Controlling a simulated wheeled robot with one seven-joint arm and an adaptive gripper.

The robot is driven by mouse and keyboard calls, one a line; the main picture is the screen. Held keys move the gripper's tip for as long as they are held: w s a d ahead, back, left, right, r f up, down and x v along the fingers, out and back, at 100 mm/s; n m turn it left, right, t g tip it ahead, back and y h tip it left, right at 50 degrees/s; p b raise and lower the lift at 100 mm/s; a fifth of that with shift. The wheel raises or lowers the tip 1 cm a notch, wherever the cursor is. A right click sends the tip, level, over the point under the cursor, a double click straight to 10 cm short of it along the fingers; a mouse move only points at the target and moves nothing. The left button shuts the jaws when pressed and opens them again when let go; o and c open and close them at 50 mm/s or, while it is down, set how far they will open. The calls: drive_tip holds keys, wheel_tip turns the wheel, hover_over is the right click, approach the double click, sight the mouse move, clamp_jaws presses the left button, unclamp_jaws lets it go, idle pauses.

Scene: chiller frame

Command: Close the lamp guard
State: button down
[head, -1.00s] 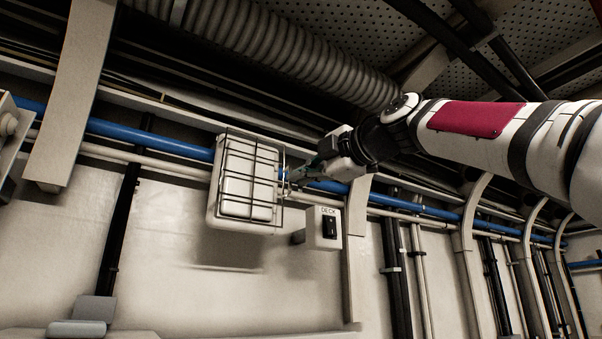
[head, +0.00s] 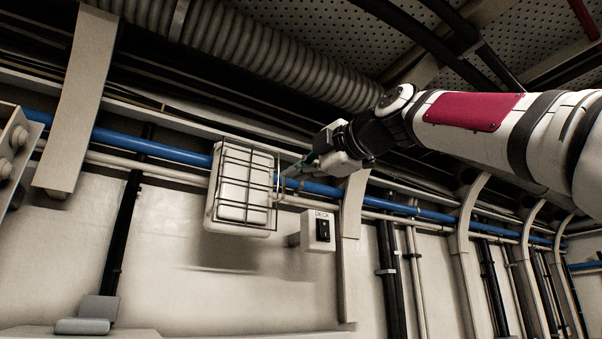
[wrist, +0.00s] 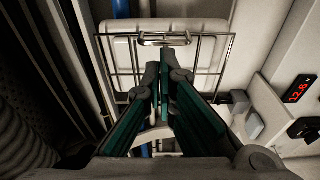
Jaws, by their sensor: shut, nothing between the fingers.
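The lamp (head: 212,213) is a white rounded box on the wall, left of centre in the head view. The lamp guard (head: 247,184), a dark wire cage, lies across the lamp's front, its right edge slightly beyond the lamp. Whether it is fully seated or latched cannot be told. My gripper (head: 289,174) is at the guard's right edge, fingers pointing left. In the wrist view, the fingertips (wrist: 165,68) are together and empty, just below the guard's wire loop (wrist: 165,39). Contact with the wire is unclear. The lamp also shows behind the wires (wrist: 122,48).
A white switch box (head: 318,231) marked DECK is on the wall below my gripper. A blue pipe (head: 150,145) runs behind the lamp. A ribbed duct (head: 270,45) runs overhead. A red-digit display (wrist: 299,89) is at right in the wrist view.

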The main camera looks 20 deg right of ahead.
drive_tip(key=d, duration=0.9)
drive_tip(key=shift+s+p, duration=0.4)
drive_tip(key=shift+d+f, duration=0.1)
